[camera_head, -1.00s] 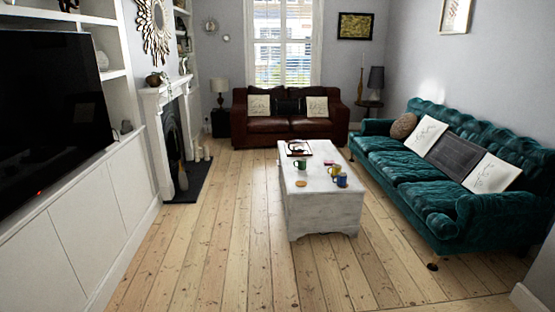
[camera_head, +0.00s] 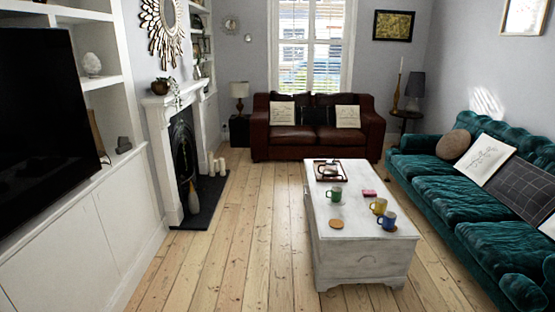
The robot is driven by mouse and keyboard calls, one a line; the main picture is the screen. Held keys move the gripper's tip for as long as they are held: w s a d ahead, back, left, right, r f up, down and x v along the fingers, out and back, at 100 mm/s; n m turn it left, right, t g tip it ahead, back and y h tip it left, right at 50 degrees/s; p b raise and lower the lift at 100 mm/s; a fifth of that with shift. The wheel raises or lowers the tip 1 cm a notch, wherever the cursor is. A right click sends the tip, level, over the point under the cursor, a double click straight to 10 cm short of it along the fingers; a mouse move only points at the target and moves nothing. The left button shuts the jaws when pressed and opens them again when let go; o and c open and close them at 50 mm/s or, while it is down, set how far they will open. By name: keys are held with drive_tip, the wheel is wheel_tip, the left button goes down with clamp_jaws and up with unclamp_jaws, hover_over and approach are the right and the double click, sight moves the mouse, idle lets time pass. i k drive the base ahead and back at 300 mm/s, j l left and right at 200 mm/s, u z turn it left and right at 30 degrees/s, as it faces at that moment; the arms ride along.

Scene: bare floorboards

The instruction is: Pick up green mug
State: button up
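The green mug (camera_head: 336,194) stands upright on the white coffee table (camera_head: 346,257), left of the table's middle. A yellow mug (camera_head: 378,206) and a blue mug (camera_head: 388,220) stand to its right and nearer to me. A tray (camera_head: 329,170) with items on it lies behind the green mug. My gripper is not in view.
A round coaster (camera_head: 336,224) and a small pink item (camera_head: 369,192) also lie on the table. A teal sofa (camera_head: 450,204) stands close on the right, a brown sofa (camera_head: 291,142) behind. Free floorboards (camera_head: 230,258) run left of the table, beside the white cabinets (camera_head: 92,240).

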sight(334, 195)
drive_tip(key=i, duration=2)
drive_tip(key=i+z, duration=0.1)
drive_tip(key=i, duration=0.55)
drive_tip(key=i+j+z, duration=0.15)
drive_tip(key=i, duration=0.5)
drive_tip(key=i+j+z, duration=0.1)
drive_tip(key=i, duration=0.55)
drive_tip(key=i+j+z, duration=0.25)
drive_tip(key=i+z, duration=0.15)
drive_tip(key=i+j+z, duration=0.4)
drive_tip(key=i+j, duration=0.05)
drive_tip(key=i, duration=0.05)
